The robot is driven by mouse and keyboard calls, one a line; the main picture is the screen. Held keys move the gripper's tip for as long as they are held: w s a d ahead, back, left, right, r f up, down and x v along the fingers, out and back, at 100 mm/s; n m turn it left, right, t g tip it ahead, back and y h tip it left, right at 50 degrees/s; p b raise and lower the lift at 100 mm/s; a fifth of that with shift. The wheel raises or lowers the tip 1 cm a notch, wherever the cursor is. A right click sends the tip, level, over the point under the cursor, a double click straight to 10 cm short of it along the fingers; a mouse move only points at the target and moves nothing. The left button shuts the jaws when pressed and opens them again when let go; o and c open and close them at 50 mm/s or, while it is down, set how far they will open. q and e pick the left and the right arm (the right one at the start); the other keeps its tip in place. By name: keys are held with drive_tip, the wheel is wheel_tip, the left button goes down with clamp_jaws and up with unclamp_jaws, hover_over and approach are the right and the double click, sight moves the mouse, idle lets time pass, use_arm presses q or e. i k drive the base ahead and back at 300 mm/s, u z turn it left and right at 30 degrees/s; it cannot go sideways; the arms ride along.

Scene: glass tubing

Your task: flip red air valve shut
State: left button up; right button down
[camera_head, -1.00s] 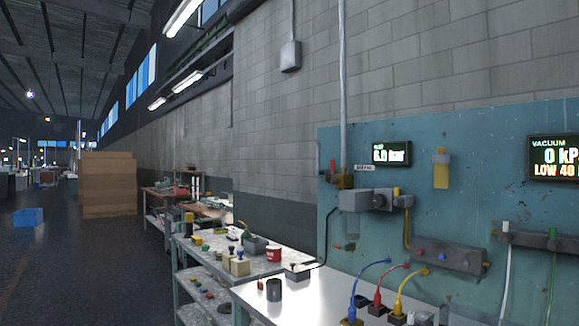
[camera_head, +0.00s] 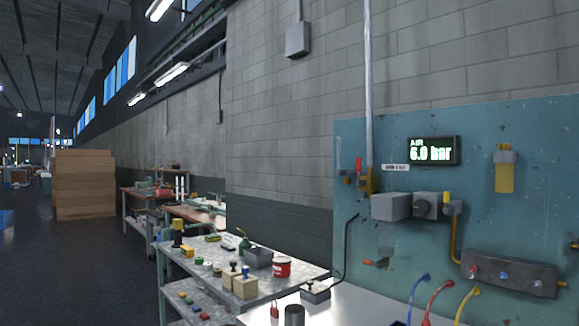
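A small red handle (camera_head: 359,165) stands upright on a brass-coloured valve body (camera_head: 366,182) at the upper left of the teal wall panel (camera_head: 440,115). A grey pipe (camera_head: 368,90) comes down the wall to it. The air display (camera_head: 433,151) to its right reads 6.0 bar. Neither of my grippers shows in the head view, so their state is hidden.
Grey regulator blocks (camera_head: 398,206) and a manifold (camera_head: 508,274) with coloured hoses are on the panel. Below is a pale bench (camera_head: 350,309) with a dark cup (camera_head: 294,315). A cluttered metal cart (camera_head: 215,260) stands left of it. The floor (camera_head: 80,270) at the left is open.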

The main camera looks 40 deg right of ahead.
sight(359, 183)
drive_tip(key=z, duration=0.15)
drive_tip(key=i, duration=0.95)
drive_tip(key=z, duration=1)
drive_tip(key=i, duration=0.35)
drive_tip(key=z, duration=0.25)
